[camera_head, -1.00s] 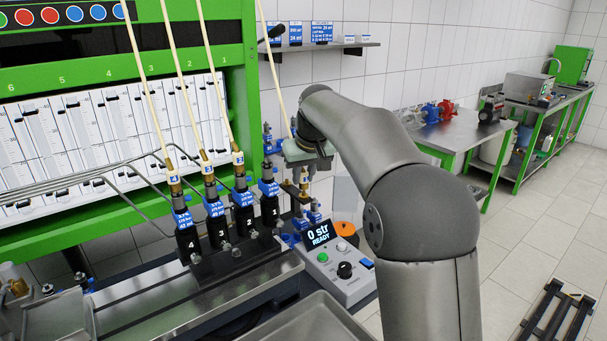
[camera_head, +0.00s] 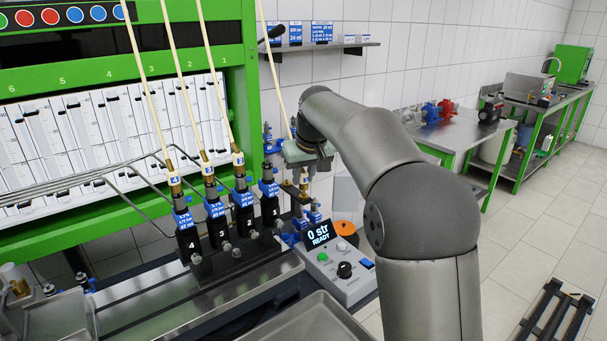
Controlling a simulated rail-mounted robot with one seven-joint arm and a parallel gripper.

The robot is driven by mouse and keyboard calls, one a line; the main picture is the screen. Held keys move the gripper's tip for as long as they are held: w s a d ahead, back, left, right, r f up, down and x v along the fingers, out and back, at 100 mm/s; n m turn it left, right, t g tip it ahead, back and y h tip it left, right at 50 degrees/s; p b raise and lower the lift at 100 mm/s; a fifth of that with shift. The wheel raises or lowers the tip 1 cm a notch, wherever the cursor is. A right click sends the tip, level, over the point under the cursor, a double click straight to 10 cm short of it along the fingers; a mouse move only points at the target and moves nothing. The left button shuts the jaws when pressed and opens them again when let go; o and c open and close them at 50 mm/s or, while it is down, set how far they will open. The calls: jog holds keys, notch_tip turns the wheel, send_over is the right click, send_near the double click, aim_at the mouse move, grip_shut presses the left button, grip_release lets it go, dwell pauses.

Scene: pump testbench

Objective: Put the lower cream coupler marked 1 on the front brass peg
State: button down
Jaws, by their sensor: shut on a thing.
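My gripper (camera_head: 308,157) points down at the right end of the bench, beside the row of black injectors. It is shut. A cream hose (camera_head: 274,70) runs down to it from above, so the held thing appears to be the coupler marked 1; the coupler and its mark are hidden by the gripper. A brass peg (camera_head: 304,184) shows just below the fingers. I cannot tell whether coupler and peg touch. The black injector marked 1 (camera_head: 269,207) has no cream coupler on top.
Cream couplers with hoses sit on the injectors marked 4 (camera_head: 173,180), 3 (camera_head: 207,169) and 2 (camera_head: 238,160), close left of my gripper. A control box (camera_head: 335,268) reading "0 str READY" and an orange round thing (camera_head: 345,228) stand below right. A green frame (camera_head: 243,120) rises behind.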

dwell(0.3)
jog(key=shift+f, duration=0.45)
jog(key=shift+f+b, duration=0.3)
jog(key=shift+f, duration=0.3)
dwell(1.5)
jog(key=c, duration=1.5)
grip_release()
jog(key=shift+c, duration=0.2)
jog(key=shift+r, duration=0.1)
jog(key=p+v, duration=0.5)
jog(key=v, duration=0.6)
jog(key=shift+p, duration=0.35)
jog(key=shift+d, duration=0.1)
